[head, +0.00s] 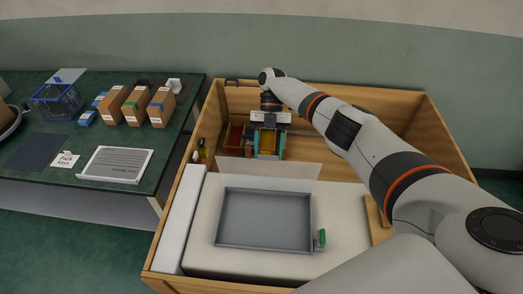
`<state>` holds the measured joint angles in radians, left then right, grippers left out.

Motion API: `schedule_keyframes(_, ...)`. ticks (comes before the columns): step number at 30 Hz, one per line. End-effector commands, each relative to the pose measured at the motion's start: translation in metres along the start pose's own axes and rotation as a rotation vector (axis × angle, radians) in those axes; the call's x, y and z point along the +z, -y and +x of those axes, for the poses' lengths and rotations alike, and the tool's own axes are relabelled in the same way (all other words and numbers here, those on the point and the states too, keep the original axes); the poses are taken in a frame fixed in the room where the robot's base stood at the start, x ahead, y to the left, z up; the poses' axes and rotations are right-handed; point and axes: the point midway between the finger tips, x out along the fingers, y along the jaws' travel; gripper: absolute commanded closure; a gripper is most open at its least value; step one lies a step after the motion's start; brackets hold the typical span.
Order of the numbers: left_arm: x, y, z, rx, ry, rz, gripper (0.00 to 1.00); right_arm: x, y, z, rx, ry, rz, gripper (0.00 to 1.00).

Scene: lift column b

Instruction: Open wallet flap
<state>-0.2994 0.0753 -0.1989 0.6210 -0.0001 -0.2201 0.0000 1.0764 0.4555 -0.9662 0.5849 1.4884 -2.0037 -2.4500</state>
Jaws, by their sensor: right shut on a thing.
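My right gripper (268,150) reaches down into the back left of the wooden crate, with its fingers pointing toward the front. It is shut on a small yellow-brown thing (268,141), which I take to be the wallet. The gripper hides much of it, so I cannot make out a separate flap or how far it is open. My left gripper is not in view.
The wooden crate (172,229) has raised walls around my right gripper. A red box (233,136) stands just left of the gripper. A grey tray (265,220) with a clear raised lid (268,172) lies in front on white padding. A green table (84,140) with several cartons stands left.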

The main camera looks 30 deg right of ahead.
Motion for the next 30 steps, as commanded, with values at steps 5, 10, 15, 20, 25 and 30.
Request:
schedule_keyframes(5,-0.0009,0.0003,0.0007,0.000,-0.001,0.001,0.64,-0.0074,-0.0076,0.0044,0.006,0.013,0.012,0.87)
schedule_keyframes(10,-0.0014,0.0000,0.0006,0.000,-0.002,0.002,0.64,-0.0081,-0.0093,0.0035,0.006,0.018,0.012,0.87)
schedule_keyframes(15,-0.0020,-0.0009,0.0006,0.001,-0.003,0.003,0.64,-0.0081,-0.0093,0.0033,0.006,0.018,0.011,0.87)
schedule_keyframes(20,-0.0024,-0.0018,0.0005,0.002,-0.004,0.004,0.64,-0.0080,-0.0092,0.0032,0.006,0.018,0.011,0.87)
schedule_keyframes(25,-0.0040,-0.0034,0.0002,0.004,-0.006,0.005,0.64,-0.0071,-0.0085,0.0021,0.003,0.018,0.009,0.24)
schedule_keyframes(30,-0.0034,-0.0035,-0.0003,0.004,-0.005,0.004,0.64,-0.0057,-0.0076,0.0002,0.001,0.019,0.006,0.24)
